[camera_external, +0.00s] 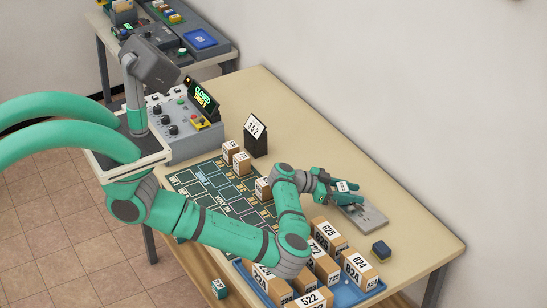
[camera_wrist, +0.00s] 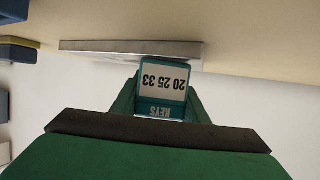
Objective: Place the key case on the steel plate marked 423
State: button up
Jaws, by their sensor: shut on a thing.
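The key case (camera_wrist: 163,92) is teal with a white label reading "20 25 33" and the word "KEYS", upside down in the wrist view. My gripper (camera_external: 343,193) is shut on it. A grey steel plate (camera_external: 374,220) lies flat on the table, just below and beside my gripper in that picture. Its edge (camera_wrist: 110,46) shows behind the key case in the wrist view. I cannot read its marking, nor tell whether the case touches it.
A blue tray (camera_external: 345,296) with several numbered boxes stands in front, below my arm. A dark board (camera_external: 205,183) with boxes, a sign marked 352 (camera_external: 256,133) and a console (camera_external: 172,133) are further left.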

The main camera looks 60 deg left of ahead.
aim_at(336, 189)
jog(key=o, duration=1.1)
jog(key=shift+r, duration=0.15)
jog(key=v, duration=0.5)
jog(key=shift+a, duration=0.1)
notch_tip(336, 189, up, 7)
